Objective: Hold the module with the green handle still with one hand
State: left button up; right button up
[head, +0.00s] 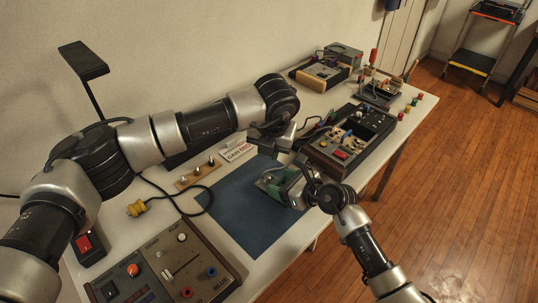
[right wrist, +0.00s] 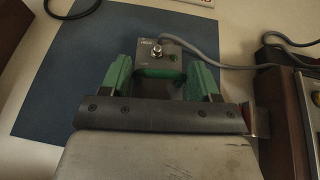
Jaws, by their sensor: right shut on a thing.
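The module with the green handle (head: 272,181) sits at the right part of the dark blue mat (head: 240,212). In the right wrist view the module (right wrist: 168,55) is a small grey box with a metal knob, and a grey cable runs off its right side. A green bar shows at its near edge, between my fingers. My right gripper (head: 290,188) is shut on the module; its fingers (right wrist: 160,78) stand either side of the green part. My left gripper (head: 275,133) hangs above the far edge of the mat, apart from the module. Its finger opening is not clear.
A dark panel device with knobs (head: 348,140) stands close to the right of the module. A sign (head: 236,153) and a wooden block with several knobs (head: 198,173) lie behind the mat. A slider box (head: 165,272) stands at front left. The mat's front is clear.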

jog(key=o, duration=1.2)
jog(key=shift+d, duration=0.1)
jog(key=v, duration=1.2)
notch_tip(320, 180, up, 10)
jog(key=p, duration=0.9)
jog(key=shift+r, duration=0.1)
